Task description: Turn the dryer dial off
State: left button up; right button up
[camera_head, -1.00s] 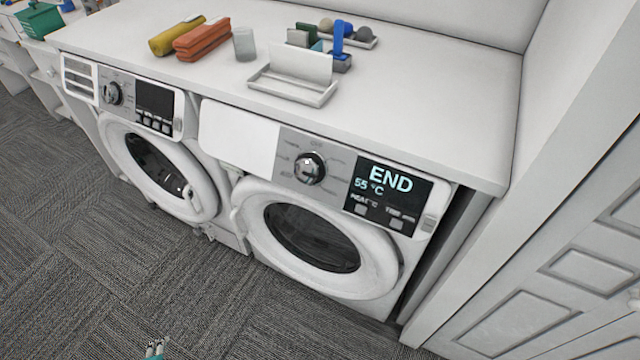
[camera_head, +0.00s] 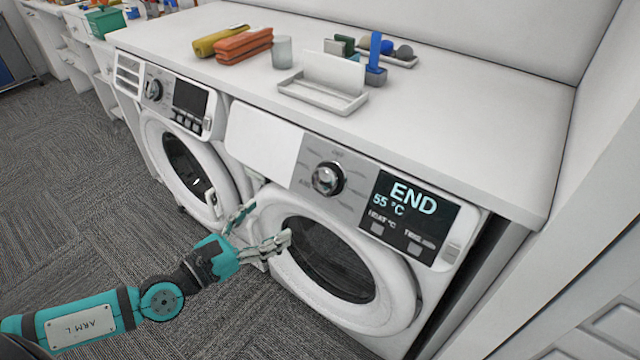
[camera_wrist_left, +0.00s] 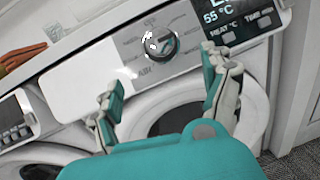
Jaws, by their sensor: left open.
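The dryer (camera_head: 272,142) is the right-hand white machine under the counter, its round door shut. Its silver dial (camera_head: 328,178) sits left of a black display (camera_head: 408,212) that reads END and 55 °C. In the left wrist view the dial (camera_wrist_left: 159,43) shows above and between the fingers, apart from them. My left gripper (camera_head: 268,222) is open and empty in front of the dryer door, below and left of the dial. The left wrist view shows its spread fingers (camera_wrist_left: 166,95). My right gripper is not in view.
A second machine with its own dial (camera_head: 153,90) stands to the left. On the counter (camera_head: 480,120) are a white tray (camera_head: 322,97), a cup (camera_head: 282,52), folded towels (camera_head: 244,45) and small blocks. A white panelled door (camera_head: 600,290) is close on the right.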

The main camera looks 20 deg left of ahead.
pick_arm(q)
jog(key=p, duration=0.3)
send_near(319, 185)
jog(key=w, duration=0.2)
jog(key=x, duration=0.4)
jog(key=p+x, duration=0.1)
jog(key=x, duration=0.3)
jog(key=shift+s+d+p, duration=0.15)
jog(key=shift+d+p, duration=0.15)
jog(key=shift+d, duration=0.1)
jog(key=c, duration=0.9)
jog(key=shift+c, duration=1.4)
